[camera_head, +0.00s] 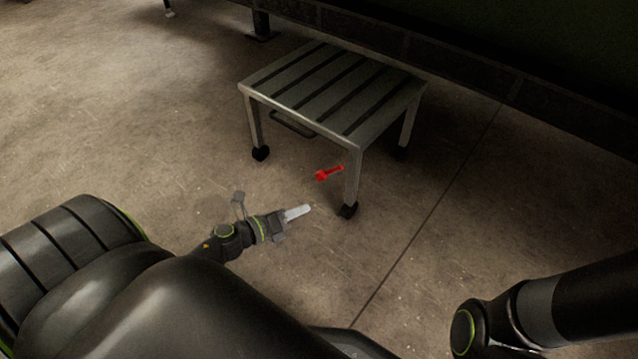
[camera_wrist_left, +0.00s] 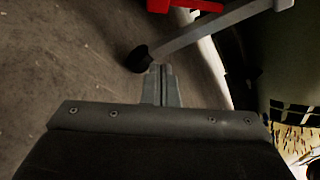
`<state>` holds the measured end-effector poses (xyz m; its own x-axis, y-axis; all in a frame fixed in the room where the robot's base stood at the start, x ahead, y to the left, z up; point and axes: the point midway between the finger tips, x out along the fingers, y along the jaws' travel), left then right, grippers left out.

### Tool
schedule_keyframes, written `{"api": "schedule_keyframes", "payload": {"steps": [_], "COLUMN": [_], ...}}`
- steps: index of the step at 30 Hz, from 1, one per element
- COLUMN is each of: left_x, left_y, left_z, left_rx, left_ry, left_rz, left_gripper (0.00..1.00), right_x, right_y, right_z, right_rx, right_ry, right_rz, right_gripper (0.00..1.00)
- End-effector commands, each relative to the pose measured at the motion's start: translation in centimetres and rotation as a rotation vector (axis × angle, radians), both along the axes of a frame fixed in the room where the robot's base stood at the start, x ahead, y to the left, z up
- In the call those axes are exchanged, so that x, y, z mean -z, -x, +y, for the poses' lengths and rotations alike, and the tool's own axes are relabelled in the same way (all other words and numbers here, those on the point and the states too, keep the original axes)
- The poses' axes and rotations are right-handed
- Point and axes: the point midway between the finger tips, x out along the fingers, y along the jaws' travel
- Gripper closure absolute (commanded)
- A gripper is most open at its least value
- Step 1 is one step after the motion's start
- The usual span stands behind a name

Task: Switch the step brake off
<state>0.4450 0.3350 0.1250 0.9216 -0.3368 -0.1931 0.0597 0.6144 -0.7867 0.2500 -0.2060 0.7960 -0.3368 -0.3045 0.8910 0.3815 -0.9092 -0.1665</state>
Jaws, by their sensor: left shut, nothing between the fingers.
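The step (camera_head: 330,88) is a low grey stool with a slatted top and dark feet, standing on the floor. Its red brake lever (camera_head: 329,173) sticks out near the front right leg, tilted up to the right. The lever also shows as a red bar at the top edge of the left wrist view (camera_wrist_left: 185,5), partly cut off. My left gripper (camera_head: 305,211) is shut and empty, left of the front right leg and a little in front of the lever, apart from it. In the left wrist view its fingertips (camera_wrist_left: 162,70) lie close to a dark foot (camera_wrist_left: 138,59). My right gripper is out of view.
A long dark structure (camera_head: 420,58) runs behind the step at the upper right. A dark post foot (camera_head: 262,35) stands at the back. The concrete floor (camera_head: 150,125) is clear to the left of the step. My right arm is at the lower right.

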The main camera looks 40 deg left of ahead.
Motion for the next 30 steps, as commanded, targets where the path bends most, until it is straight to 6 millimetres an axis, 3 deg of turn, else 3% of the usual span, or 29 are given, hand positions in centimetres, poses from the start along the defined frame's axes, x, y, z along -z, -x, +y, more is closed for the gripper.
{"api": "schedule_keyframes", "payload": {"steps": [3,17,30], "left_x": [1.0,1.1,3.2], "left_y": [0.0,-0.8,-8.8], "left_z": [0.6,0.3,-2.6], "left_rx": [-0.004,-0.004,-0.004], "left_ry": [-0.034,-0.035,-0.032], "left_rz": [0.009,0.006,0.006], "left_gripper": [1.0,1.0,1.0], "right_x": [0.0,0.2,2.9], "right_y": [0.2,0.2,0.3], "right_z": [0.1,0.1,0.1], "right_rx": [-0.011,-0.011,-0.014], "right_ry": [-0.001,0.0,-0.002], "right_rz": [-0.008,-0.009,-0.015], "right_gripper": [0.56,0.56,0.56]}}
